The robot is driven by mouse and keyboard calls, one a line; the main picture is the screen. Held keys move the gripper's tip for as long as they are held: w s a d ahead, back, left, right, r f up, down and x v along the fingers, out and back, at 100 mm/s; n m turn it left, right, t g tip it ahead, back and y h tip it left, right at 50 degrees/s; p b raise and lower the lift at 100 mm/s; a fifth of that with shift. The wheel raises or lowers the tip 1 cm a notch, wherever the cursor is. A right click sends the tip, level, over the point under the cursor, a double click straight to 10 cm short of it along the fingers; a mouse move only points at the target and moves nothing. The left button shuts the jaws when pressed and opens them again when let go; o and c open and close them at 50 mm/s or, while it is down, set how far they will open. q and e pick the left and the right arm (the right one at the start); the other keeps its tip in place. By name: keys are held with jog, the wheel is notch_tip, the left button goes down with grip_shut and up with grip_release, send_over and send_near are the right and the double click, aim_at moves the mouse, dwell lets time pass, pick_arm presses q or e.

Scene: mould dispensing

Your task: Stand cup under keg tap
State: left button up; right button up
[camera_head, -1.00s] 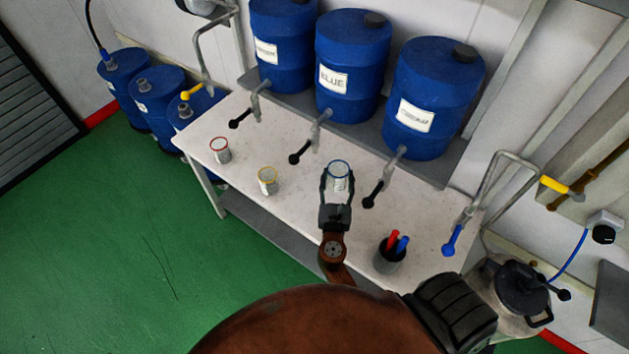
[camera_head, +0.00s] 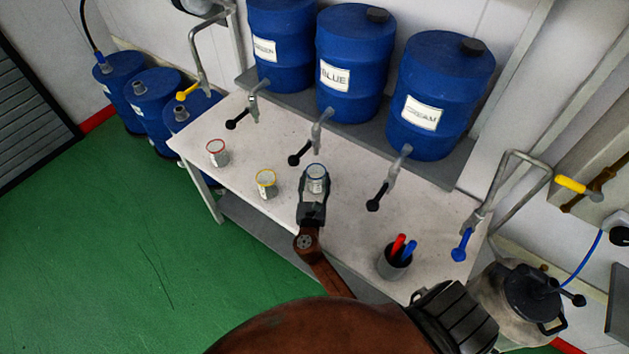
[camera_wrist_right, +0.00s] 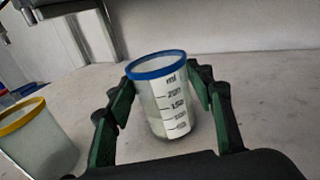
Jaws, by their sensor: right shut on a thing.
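My right gripper (camera_head: 313,190) is shut on the blue-rimmed cup (camera_head: 316,178) and holds it upright over the white table. In the right wrist view the clear cup (camera_wrist_right: 162,100), with its printed ml scale, sits between the fingers (camera_wrist_right: 160,115). The cup is in front of the tap (camera_head: 323,118) of the keg labelled BLUE (camera_head: 352,60), on the near side of it. Its black handle (camera_head: 297,159) is just left of the cup. I cannot tell whether the cup's base touches the table. My left gripper is not in view.
Red-rimmed (camera_head: 217,153) and yellow-rimmed (camera_head: 266,184) cups stand to the left on the table (camera_head: 250,155). The GREEN keg (camera_head: 280,55) and CREAM keg (camera_head: 440,85) flank the BLUE one. A dark pen pot (camera_head: 394,264) and a blue-handled tap (camera_head: 462,244) are at the right.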

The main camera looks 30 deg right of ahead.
jog(key=shift+f, duration=0.1)
jog(key=shift+f, duration=0.15)
jog(key=o, duration=1.4)
jog(key=shift+s+r, duration=0.1)
jog(key=shift+r, duration=0.2)
jog(key=p+v, duration=0.2)
jog(key=v, duration=1)
